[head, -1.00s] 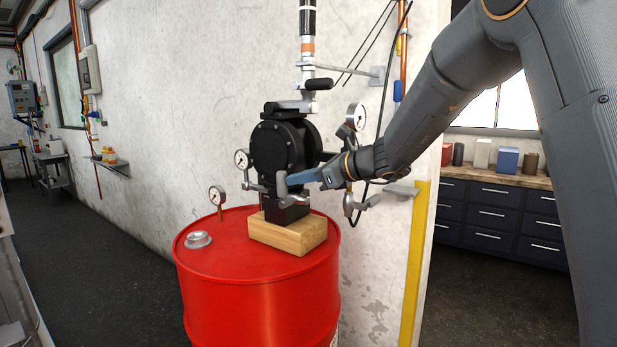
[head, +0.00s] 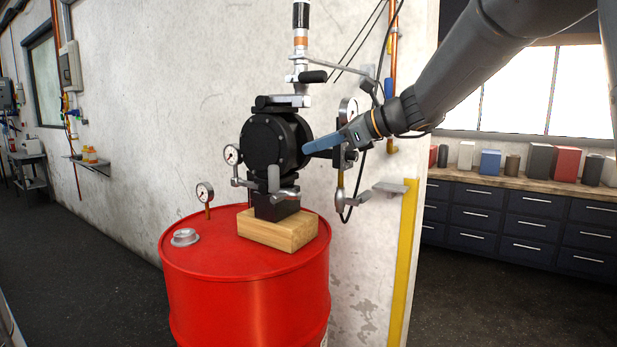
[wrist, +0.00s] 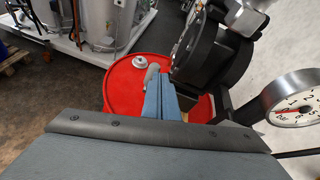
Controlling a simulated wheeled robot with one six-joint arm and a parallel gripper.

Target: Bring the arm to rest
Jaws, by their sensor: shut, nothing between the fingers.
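My gripper (head: 318,146) is shut and empty, its blue fingers together. In the head view it is in front of or beside the right side of the black pump (head: 272,146); whether it touches cannot be told. My grey arm reaches in from the upper right. In the wrist view the closed fingers (wrist: 160,96) point toward the red drum (wrist: 122,82), with the pump body (wrist: 212,50) to their right. A lever with a grey grip (head: 274,178) stands at the pump's lower front.
The pump stands on a wooden block (head: 278,232) on the red drum (head: 245,290). Gauges surround it: one right (head: 347,110), one left (head: 232,155), one on the drum (head: 205,192). A pipe with a black-handled valve (head: 313,76) rises above. Open floor lies right, before dark drawers (head: 490,220).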

